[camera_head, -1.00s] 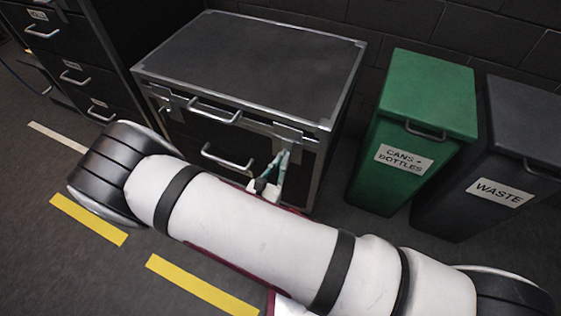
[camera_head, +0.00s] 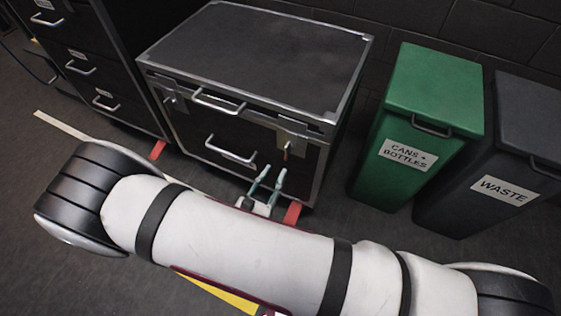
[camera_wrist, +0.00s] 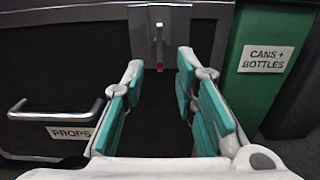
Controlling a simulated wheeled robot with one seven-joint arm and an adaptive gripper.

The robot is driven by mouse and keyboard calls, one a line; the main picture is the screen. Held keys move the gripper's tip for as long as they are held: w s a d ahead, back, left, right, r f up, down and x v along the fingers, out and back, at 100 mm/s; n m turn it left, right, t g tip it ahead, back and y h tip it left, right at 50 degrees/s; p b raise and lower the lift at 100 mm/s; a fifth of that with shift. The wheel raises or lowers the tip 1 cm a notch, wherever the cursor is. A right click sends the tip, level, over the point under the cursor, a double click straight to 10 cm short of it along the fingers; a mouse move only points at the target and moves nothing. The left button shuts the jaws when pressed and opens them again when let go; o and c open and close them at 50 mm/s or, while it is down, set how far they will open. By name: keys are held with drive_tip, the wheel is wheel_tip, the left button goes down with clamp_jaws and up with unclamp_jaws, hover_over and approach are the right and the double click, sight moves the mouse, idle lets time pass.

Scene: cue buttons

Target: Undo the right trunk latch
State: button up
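The trunk (camera_head: 250,50) is a black case with metal edges. Its right latch (camera_head: 291,135) is a grey plate with a small red-tipped lever at the front right; the latch also shows at the top of the wrist view (camera_wrist: 158,30), the lever hanging roughly straight down. My gripper (camera_head: 273,173) is in front of and below the latch, apart from it. In the wrist view my gripper (camera_wrist: 160,62) has its teal-padded fingers spread, with nothing between them; the lever shows beyond the gap. The left latch (camera_head: 171,98) is at the front left.
Trunk handles (camera_head: 219,101) stick out of the front, one above the other. A green bin (camera_head: 428,90) and a dark waste bin (camera_head: 515,110) stand to the right. A drawer cabinet (camera_head: 85,60) stands to the left. Floor is open in front of the trunk.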

drive_tip(key=shift+v, duration=2.15)
drive_tip(key=w+d+r+m+g+h, duration=0.2)
drive_tip(key=d+r+m+g+h, duration=0.15)
drive_tip(key=r, duration=0.25)
drive_tip(key=w+d+r+m+g+h, duration=0.2)
drive_tip(key=d+r+m+h, duration=0.1)
drive_tip(key=r+m, duration=0.25)
drive_tip(key=s+d+r+m+g+y, duration=0.2)
drive_tip(key=s+d+r+m+g, duration=0.3)
drive_tip(key=d+r+m+g, duration=0.35)
drive_tip(key=s+d+r+m+g+y, duration=0.2)
drive_tip(key=s+d+r+m+g, duration=0.3)
drive_tip(key=d+r, duration=0.55)
drive_tip(key=s+r+m+t+y, duration=0.2)
drive_tip(key=s+r+m+y, duration=0.1)
drive_tip(key=s+m+y, duration=0.7)
wheel_tip(320, 180, up, 27)
drive_tip(key=s+t+h+p, duration=0.1)
drive_tip(key=t+p, duration=0.3)
drive_tip(key=p, duration=2.1)
drive_tip(key=shift+s+d+n+p, duration=0.2)
drive_tip(key=shift+d+n+p, duration=0.15)
drive_tip(key=shift+d, duration=0.1)
